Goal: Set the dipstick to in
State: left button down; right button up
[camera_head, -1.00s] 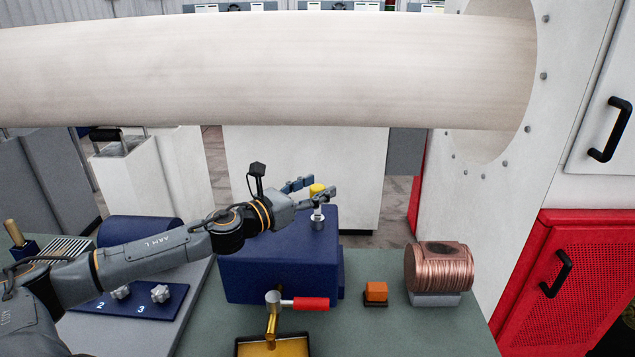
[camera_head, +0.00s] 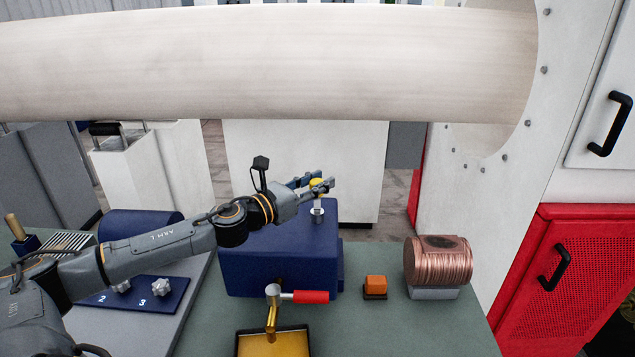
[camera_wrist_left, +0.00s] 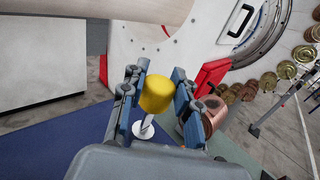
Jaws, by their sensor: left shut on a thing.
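The dipstick has a yellow knob (camera_head: 317,184) and stands in a silver collar (camera_head: 317,214) on top of a dark blue box (camera_head: 265,262). My left gripper (camera_head: 318,183) is at the knob, above the box. In the left wrist view, the yellow knob (camera_wrist_left: 156,93) sits between the two fingers of the gripper (camera_wrist_left: 158,98), with a pale stem below it leading to the collar (camera_wrist_left: 144,128). The gripper is shut on the knob. My right gripper is not in view.
On the bench are a brass tap with a red handle (camera_head: 310,297) over a yellow tray (camera_head: 272,343), an orange block (camera_head: 376,284) and a copper coil (camera_head: 438,262). A large pale roll (camera_head: 250,65) spans above. A red cabinet (camera_head: 560,270) stands right.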

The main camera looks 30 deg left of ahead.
aim_at(316, 206)
pick_arm(q)
notch_tip(316, 206, down, 5)
jog(key=b, duration=0.4)
jog(key=shift+r, duration=0.1)
jog(key=c, duration=1)
grip_release()
jog(key=shift+o, duration=0.2)
jog(key=shift+s+r, duration=0.1)
jog(key=shift+s, duration=0.1)
jog(key=shift+v, duration=5.95)
